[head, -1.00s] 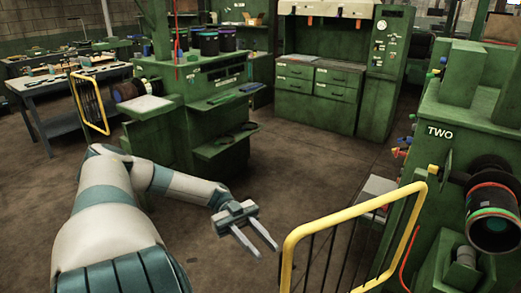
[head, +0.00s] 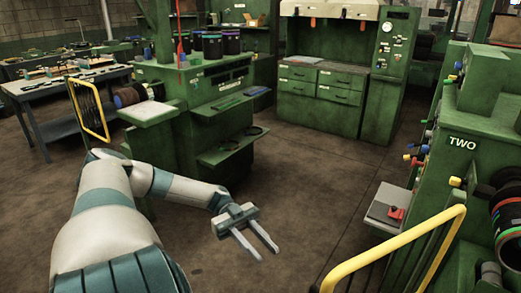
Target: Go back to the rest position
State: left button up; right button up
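My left gripper (head: 259,247) hangs low in front of me over bare floor, at the end of my white and teal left arm. Its two fingers are spread apart with nothing between them. My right gripper and arm do not show in the head view.
A yellow guard rail (head: 400,246) stands at the lower right, before the green machine marked TWO (head: 462,175). A green workstation (head: 190,105) stands left of centre, with a table (head: 75,84) behind it. Green cabinets (head: 325,92) stand at the back. The middle floor (head: 310,185) is clear.

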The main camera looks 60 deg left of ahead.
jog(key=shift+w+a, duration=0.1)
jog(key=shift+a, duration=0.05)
